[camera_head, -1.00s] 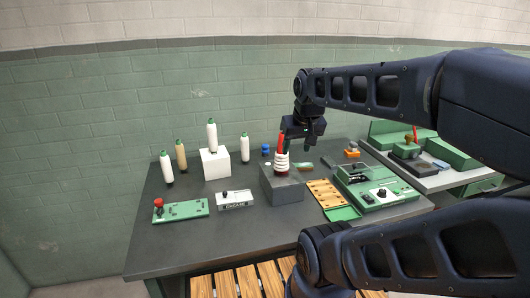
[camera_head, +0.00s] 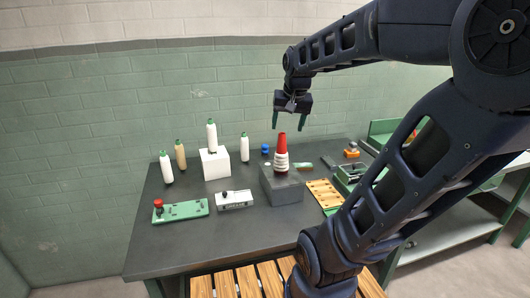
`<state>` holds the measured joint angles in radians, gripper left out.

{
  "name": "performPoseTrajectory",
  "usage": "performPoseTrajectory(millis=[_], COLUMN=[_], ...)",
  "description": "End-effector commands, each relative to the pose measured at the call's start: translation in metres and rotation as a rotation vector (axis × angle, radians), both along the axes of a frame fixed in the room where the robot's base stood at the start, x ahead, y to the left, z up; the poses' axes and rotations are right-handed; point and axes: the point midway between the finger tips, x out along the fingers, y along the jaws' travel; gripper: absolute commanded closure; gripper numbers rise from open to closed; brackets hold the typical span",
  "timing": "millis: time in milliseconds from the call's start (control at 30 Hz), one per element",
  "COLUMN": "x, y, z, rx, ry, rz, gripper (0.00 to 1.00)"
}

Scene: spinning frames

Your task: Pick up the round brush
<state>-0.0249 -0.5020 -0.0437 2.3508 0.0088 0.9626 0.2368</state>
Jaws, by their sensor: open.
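I cannot tell for sure which thing is the round brush. A small green and pale item (camera_head: 303,166) lies on the dark table just right of the grey block (camera_head: 284,191), and it is too small to make out. A red cone with white rings around its lower part (camera_head: 281,150) stands upright on the grey block. My gripper (camera_head: 288,124) is open and empty, pointing down above the red cone, with its two fingers apart and clear of it.
White bobbins with green tops stand at left, one (camera_head: 211,136) on a white block (camera_head: 215,164). A green board with a red knob (camera_head: 180,211) and a white box (camera_head: 235,200) lie in front. A wooden rack (camera_head: 323,193) is right of the block. My arm hides much of the right side.

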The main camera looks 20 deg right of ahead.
Motion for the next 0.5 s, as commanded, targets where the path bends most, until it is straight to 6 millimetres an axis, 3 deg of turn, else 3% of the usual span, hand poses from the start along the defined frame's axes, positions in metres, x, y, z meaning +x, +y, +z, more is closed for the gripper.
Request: performPoseTrajectory(millis=[267, 500], x=[0.079, 0.148], y=[-0.007, -0.014], z=[0.004, -0.005], rx=[0.059, 0.094], ry=[0.058, 0.104], rz=[-0.174, -0.332], gripper=[0.33, 0.33])
